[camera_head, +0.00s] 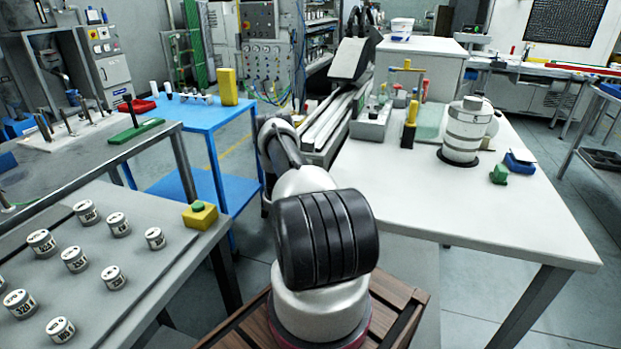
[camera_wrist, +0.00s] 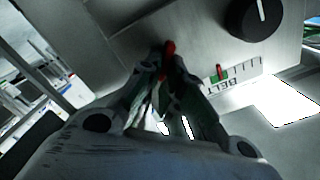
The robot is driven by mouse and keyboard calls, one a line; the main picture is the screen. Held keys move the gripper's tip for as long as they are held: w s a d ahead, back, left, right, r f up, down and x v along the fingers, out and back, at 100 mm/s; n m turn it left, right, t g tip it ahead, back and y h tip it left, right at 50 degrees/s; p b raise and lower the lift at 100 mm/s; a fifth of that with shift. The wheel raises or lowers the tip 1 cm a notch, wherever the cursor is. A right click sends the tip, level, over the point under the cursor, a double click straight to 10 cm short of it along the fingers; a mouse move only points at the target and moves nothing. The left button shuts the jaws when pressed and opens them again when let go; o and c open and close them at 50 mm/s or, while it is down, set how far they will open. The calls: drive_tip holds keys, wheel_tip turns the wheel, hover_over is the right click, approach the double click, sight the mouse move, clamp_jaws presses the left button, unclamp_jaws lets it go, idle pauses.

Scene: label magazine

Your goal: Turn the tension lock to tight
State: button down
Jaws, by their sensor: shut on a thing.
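In the wrist view, my gripper (camera_wrist: 166,75) reaches up to a grey metal panel (camera_wrist: 120,65), its two fingers close together. They are shut on a small lever with a red tip (camera_wrist: 169,47), which looks like the tension lock. The fingers hide most of the lever, and I cannot read its setting. To the right on the panel are a scale marked BELT (camera_wrist: 212,88) with a red pointer (camera_wrist: 219,71), and a black round knob (camera_wrist: 254,17) with a white line. In the head view I cannot make out my gripper.
A blue table (camera_head: 205,115) stands at the left, and a grey bench (camera_head: 150,255) with several labelled jars is nearer.

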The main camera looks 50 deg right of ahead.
drive_tip(key=m, duration=0.3)
drive_tip(key=f+m, duration=0.1)
drive_tip(key=m, duration=0.4)
drive_tip(key=shift+s+d+f+m, duration=0.1)
drive_tip(key=shift+s+f+m, duration=0.1)
drive_tip(key=shift+s+m, duration=0.1)
drive_tip(key=shift+m, duration=0.3)
drive_tip(key=c, duration=1.6)
unclamp_jaws()
drive_tip(key=v, duration=1.2)
